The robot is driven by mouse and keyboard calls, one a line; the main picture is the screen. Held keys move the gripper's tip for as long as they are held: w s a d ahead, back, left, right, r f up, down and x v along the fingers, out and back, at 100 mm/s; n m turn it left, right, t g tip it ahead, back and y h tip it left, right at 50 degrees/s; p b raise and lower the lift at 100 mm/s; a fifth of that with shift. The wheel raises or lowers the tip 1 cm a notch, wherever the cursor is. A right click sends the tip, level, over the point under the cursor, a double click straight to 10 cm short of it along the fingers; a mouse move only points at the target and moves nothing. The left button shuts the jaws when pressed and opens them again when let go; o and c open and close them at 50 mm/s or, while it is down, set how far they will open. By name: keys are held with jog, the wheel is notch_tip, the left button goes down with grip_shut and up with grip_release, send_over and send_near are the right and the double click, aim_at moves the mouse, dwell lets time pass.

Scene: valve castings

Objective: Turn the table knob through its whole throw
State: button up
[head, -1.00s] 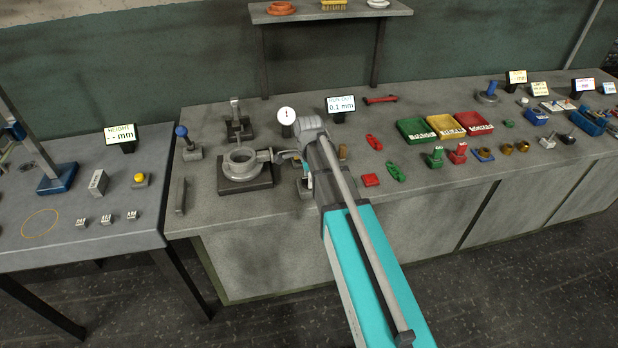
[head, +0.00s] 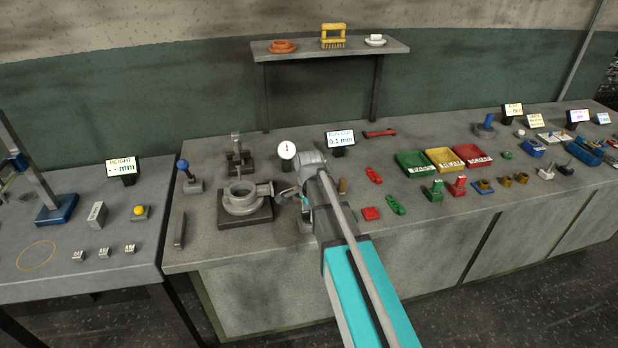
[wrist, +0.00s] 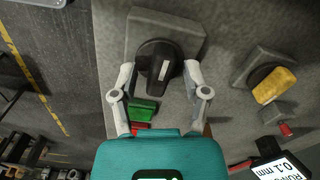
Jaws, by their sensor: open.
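The table knob (wrist: 160,64) is black with a pale pointer line and sits on a square grey base (wrist: 190,38) in the wrist view. My gripper (wrist: 159,74) is open, with one finger at each side of the knob. The fingertips are close to its rim; I cannot tell whether they touch it. The pointer line runs nearly along the gripper's length, slightly tilted.
A dial gauge (head: 287,150) and a display (head: 340,138) reading 0.1 mm stand behind my arm. Green and red parts (head: 370,214) lie to my arm's right.

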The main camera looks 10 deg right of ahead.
aim_at(309, 211)
jog(key=n, duration=1.2)
jog(key=shift+n, duration=0.4)
jog(key=n, duration=0.3)
jog(key=shift+n, duration=0.4)
jog(key=n, duration=0.3)
jog(key=shift+n, duration=0.4)
jog(key=n, duration=0.3)
jog(key=shift+n, duration=0.4)
jog(key=n, duration=0.4)
jog(key=shift+n, duration=0.3)
jog(key=n, duration=0.3)
jog(key=shift+n, duration=0.4)
notch_tip(309, 211, up, 14)
jog(key=p, duration=1.3)
jog(key=shift+p, duration=0.4)
